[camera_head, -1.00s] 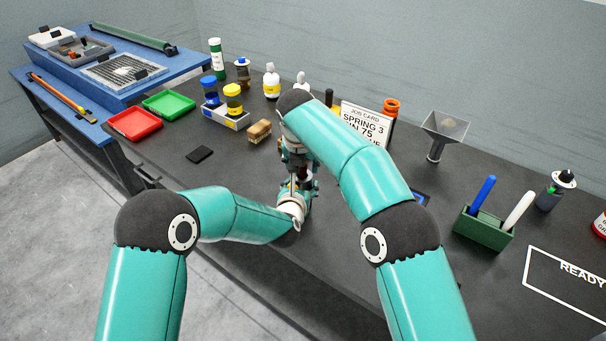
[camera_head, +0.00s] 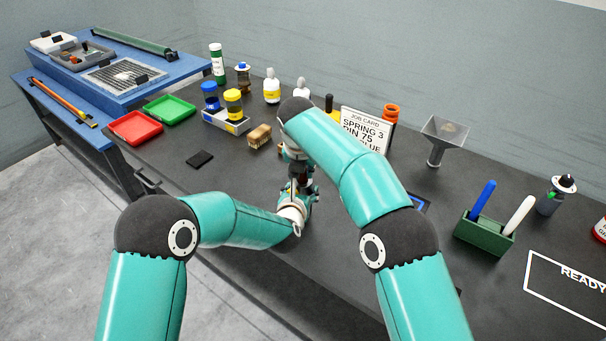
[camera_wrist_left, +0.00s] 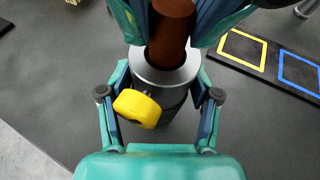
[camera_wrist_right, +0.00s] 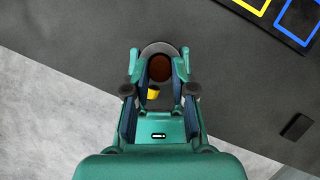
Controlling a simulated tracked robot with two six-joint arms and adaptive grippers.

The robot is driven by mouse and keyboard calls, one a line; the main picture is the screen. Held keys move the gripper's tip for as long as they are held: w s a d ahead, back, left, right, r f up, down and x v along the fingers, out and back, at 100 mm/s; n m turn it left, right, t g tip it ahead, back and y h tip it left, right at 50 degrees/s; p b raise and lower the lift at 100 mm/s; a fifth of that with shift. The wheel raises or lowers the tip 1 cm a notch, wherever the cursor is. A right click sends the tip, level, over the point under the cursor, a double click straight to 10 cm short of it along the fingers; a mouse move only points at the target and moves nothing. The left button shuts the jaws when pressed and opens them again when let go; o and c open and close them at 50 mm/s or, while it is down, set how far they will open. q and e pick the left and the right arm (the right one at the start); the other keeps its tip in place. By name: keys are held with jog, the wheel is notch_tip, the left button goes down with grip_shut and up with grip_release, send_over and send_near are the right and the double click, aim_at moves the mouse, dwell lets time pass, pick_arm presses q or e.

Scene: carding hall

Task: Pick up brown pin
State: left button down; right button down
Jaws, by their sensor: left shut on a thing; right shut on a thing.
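The brown pin (camera_wrist_left: 172,28) stands in the mouth of a dark cylindrical holder (camera_wrist_left: 152,66) with a silver rim and a yellow knob (camera_wrist_left: 137,108). My left gripper (camera_wrist_left: 163,92) is shut around the holder, one finger on each side. My right gripper (camera_wrist_right: 159,66) is shut on the pin above the holder; the pin's round brown end (camera_wrist_right: 160,69) shows between its fingers. The pin's lower end is hidden inside the holder. In the head view both grippers meet near the table's front edge, my left gripper (camera_head: 303,198) below the right arm, which hides much of the grasp.
A job card (camera_head: 365,130) and a funnel on a stand (camera_head: 440,138) are behind. A green pen holder (camera_head: 484,236) stands right. A brush (camera_head: 259,136), a red tray (camera_head: 135,128) and a green tray (camera_head: 169,110) lie left. Dark tabletop left of the grippers is mostly clear.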

pick_arm(q)
jog(key=shift+f, duration=0.15)
pick_arm(e)
jog(key=shift+r, duration=1.8)
jog(key=s+d, duration=1)
jog(key=d, duration=0.4)
jog(key=shift+s+d, duration=0.3)
pick_arm(q)
jog(key=shift+c, duration=0.8)
grip_release()
jog(key=shift+s+r, duration=0.25)
jog(key=v, duration=1.1)
jog(key=shift+s, duration=0.25)
pick_arm(e)
jog(key=shift+f, duration=0.1)
